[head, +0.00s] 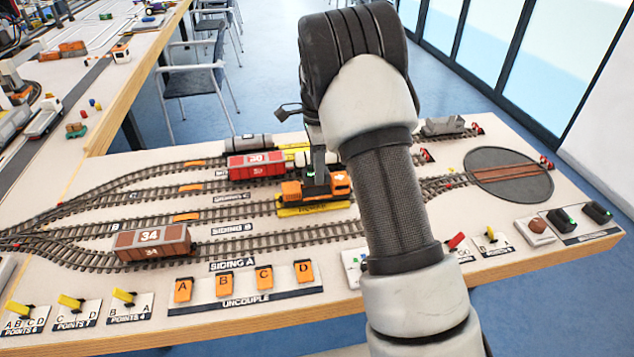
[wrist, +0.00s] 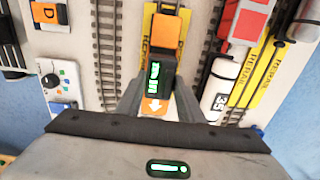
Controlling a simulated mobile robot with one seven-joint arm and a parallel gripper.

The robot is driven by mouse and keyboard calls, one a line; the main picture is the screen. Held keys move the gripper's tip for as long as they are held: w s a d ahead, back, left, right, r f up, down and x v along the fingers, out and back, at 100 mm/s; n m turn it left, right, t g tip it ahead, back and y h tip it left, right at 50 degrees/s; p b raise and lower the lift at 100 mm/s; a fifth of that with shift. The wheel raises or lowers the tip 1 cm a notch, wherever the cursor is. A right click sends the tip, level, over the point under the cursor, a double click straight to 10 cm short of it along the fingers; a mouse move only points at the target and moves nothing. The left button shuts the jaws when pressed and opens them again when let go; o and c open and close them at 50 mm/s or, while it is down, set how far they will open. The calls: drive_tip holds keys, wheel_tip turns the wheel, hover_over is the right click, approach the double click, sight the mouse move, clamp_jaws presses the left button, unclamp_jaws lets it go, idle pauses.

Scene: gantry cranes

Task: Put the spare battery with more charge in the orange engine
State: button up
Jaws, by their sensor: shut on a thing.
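The orange engine (head: 338,184) stands on a yellow rerail piece (head: 315,208) on a middle track. It also shows in the wrist view (wrist: 170,32), with a white arrow on its near end. My gripper (wrist: 157,103) is shut on a dark battery (wrist: 156,84) with a green lit display, directly over the engine's middle. I cannot tell whether the battery is seated in the engine or just above it. Two dark blocks with small green lights, which look like batteries, sit at the right of the table, one nearer (head: 561,221) and one farther (head: 597,212).
A red wagon (head: 255,166) and a grey tank wagon (head: 248,143) stand on tracks behind the engine. A brown wagon (head: 152,243) is at front left. A turntable (head: 508,176) is at right. Orange uncouple buttons (head: 223,285) and yellow levers (head: 70,302) line the front edge.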

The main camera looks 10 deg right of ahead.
wheel_tip(320, 180, down, 4)
drive_tip(key=shift+f+b, duration=0.1)
drive_tip(key=shift+b, duration=0.2)
drive_tip(key=shift+f, duration=0.1)
drive_tip(key=o, duration=1.2)
